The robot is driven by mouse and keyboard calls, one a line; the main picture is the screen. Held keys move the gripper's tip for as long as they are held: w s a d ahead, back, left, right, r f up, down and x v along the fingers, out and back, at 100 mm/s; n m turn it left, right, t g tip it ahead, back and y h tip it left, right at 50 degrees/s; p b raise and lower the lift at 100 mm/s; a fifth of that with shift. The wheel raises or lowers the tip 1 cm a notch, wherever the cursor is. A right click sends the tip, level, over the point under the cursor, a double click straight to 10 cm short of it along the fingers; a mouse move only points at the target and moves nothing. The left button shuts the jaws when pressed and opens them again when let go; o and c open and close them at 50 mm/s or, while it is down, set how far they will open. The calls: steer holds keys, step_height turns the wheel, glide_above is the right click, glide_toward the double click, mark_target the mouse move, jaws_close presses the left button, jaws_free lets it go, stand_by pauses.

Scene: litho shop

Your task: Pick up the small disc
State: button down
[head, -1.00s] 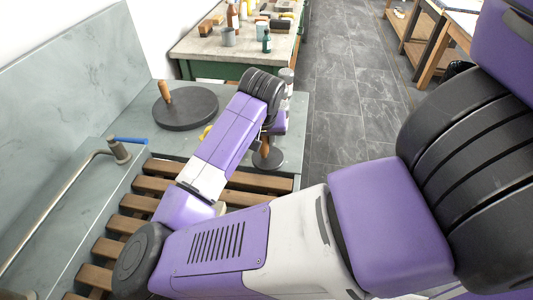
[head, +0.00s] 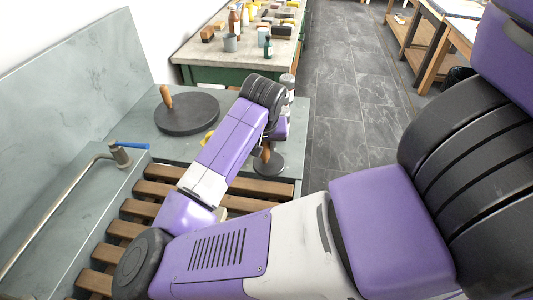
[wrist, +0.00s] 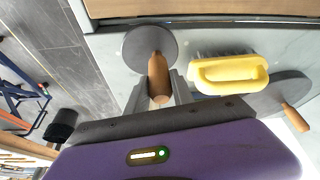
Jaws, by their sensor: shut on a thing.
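The small disc is a dark grey round plate with an upright wooden handle. It shows in the head view (head: 270,166) near the right end of the stone sink top, partly hidden by my arm. In the wrist view the small disc (wrist: 139,45) is at top centre, its handle pointing toward the camera. My gripper (wrist: 158,88) has one finger on each side of the handle and is shut on it. In the head view my gripper is mostly hidden behind my wrist. I cannot tell whether the disc touches the surface.
A large dark disc (head: 187,115) with a wooden handle lies to the left. A yellow-handled brush (wrist: 230,74) is close beside the small disc. Wooden slats (head: 155,188) and a pipe with a blue lever (head: 133,146) are nearer. A cluttered bench (head: 245,50) stands behind.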

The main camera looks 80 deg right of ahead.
steer(key=shift+r, duration=0.15)
step_height(320, 180, up, 20)
steer(key=p, duration=0.1)
steer(key=shift+p, duration=0.4)
steer(key=c, duration=1.8)
jaws_free()
jaws_close()
